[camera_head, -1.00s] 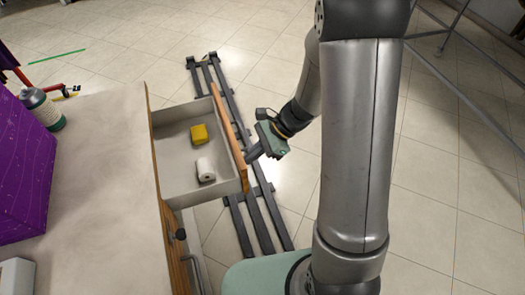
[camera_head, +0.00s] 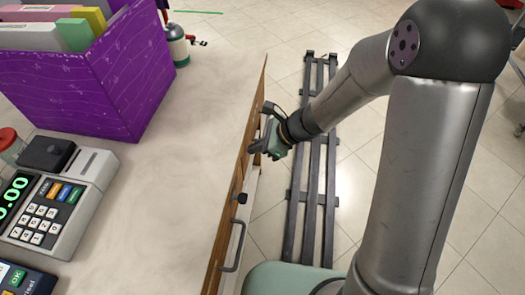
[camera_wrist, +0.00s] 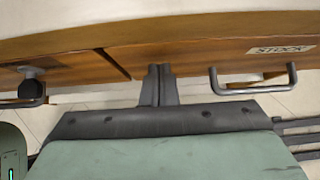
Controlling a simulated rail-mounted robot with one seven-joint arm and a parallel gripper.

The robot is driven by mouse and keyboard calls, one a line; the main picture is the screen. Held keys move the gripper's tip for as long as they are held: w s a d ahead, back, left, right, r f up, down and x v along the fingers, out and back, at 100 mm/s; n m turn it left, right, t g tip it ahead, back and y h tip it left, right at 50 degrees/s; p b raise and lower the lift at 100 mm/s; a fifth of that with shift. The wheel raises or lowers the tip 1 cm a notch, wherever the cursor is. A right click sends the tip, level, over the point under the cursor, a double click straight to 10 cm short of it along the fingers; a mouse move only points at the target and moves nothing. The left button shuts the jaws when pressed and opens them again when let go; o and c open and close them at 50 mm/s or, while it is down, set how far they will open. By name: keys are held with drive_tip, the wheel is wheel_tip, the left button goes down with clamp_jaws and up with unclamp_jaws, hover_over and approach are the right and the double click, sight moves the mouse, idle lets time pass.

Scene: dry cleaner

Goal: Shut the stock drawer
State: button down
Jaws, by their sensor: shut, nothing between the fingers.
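The stock drawer (camera_head: 254,105) now sits in line with the wooden counter front in the head view, and its inside is out of sight. In the wrist view its wooden front (camera_wrist: 200,62) carries a STOCK label (camera_wrist: 283,50) and a grey bar handle (camera_wrist: 252,88). I cannot tell whether a slight gap remains. My gripper (camera_head: 256,150) is shut and empty, its fingertips at the drawer front. In the wrist view the shut fingers (camera_wrist: 158,72) are at the front, left of the handle, close to the seam; contact is unclear.
A neighbouring drawer with a bar handle (camera_head: 234,248) and a black knob (camera_head: 240,198) is nearer me. On the counter (camera_head: 190,140) stand a purple file box (camera_head: 110,85), a cash register (camera_head: 55,205) and a bottle (camera_head: 177,45). Floor rails (camera_head: 312,180) run beside the counter.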

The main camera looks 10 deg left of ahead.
drive_tip(key=shift+a+r, duration=0.1)
drive_tip(key=shift+a, duration=0.3)
drive_tip(key=shift+a, duration=0.1)
drive_tip(key=d+r+p, duration=0.2)
drive_tip(key=d+r, duration=0.5)
drive_tip(key=d, duration=0.5)
